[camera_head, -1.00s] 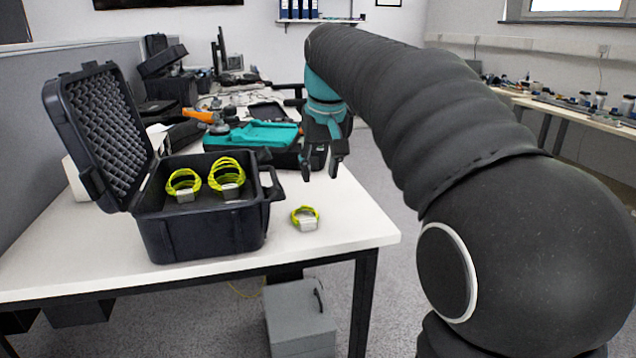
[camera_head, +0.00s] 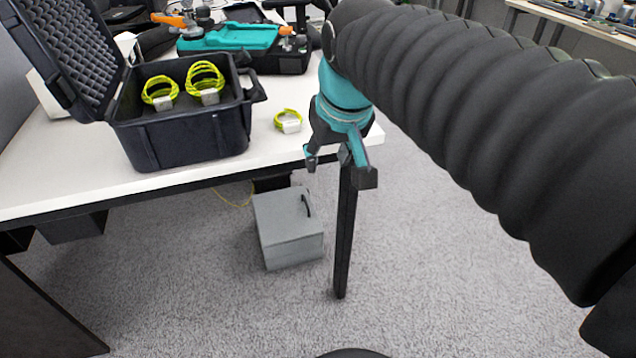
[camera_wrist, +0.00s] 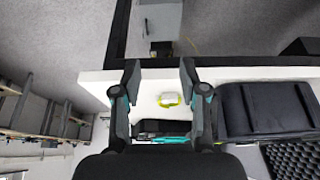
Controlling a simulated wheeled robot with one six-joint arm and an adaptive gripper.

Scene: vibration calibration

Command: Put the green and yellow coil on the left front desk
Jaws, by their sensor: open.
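A small green and yellow coil with a pale block (camera_head: 288,121) lies on the white desk (camera_head: 200,172), right of the black case, near the desk's front right. It also shows in the wrist view (camera_wrist: 170,99), between and beyond my fingers. Two more green and yellow coils, one on the left (camera_head: 160,92) and a taller one (camera_head: 205,82), stand inside the open black case (camera_head: 190,140). My gripper (camera_head: 338,168) is open and empty. In the head view it appears right of the loose coil, by the desk's right corner. In the wrist view (camera_wrist: 160,75) its fingers are spread apart.
The case's padded lid (camera_head: 65,45) stands open at the left. A teal and black toolbox (camera_head: 240,45) with tools lies behind the case. A grey box (camera_head: 287,228) sits on the carpet under the desk, beside a black desk leg (camera_head: 345,235). The carpet on the right is free.

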